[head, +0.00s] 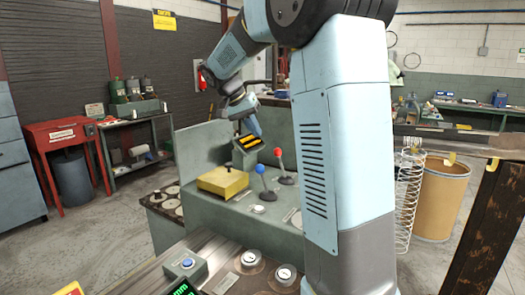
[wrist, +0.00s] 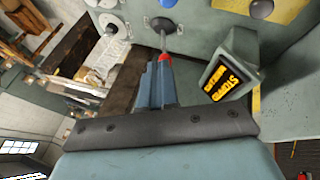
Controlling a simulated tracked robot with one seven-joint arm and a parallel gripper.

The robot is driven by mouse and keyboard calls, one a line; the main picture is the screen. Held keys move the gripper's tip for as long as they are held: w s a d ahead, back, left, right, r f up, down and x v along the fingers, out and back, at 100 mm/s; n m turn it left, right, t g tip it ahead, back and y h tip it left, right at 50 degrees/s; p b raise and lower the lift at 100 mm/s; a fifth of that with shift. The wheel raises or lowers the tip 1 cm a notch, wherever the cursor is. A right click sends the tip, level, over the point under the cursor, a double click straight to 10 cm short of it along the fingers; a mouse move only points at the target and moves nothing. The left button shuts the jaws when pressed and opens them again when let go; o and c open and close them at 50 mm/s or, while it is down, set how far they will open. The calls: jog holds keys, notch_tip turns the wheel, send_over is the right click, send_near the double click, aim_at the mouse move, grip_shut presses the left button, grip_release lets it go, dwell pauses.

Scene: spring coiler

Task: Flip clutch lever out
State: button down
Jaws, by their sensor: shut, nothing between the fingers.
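Two levers stand on the green-grey machine housing in the head view: one with a red ball knob (head: 278,152) and one with a blue ball knob (head: 260,168). I cannot tell from any label which is the clutch lever. My gripper (head: 257,132) points down behind them, close to a box with a yellow and black sign. In the wrist view a lever with a red knob (wrist: 164,58) and a thin metal rod shows right at the tips of my gripper (wrist: 158,65). The fingers are shut and hold nothing. Whether they touch the red knob is unclear.
The box with the yellow-on-black sign (wrist: 224,82) stands right beside the fingers. A yellow box (head: 222,182) sits on the housing, left of the levers. Round gauges (head: 285,273) lie in front. A hanging spring (head: 408,195) and a brown drum (head: 441,200) are at right.

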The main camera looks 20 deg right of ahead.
jog(key=w+d+f+m+g+h, duration=0.1)
jog(key=w+f+m, duration=0.1)
jog(key=w, duration=0.5)
jog(key=shift+w+f+h, duration=0.15)
jog(key=shift+w+h, duration=0.05)
jog(key=shift+h, duration=0.2)
jog(key=x, duration=1)
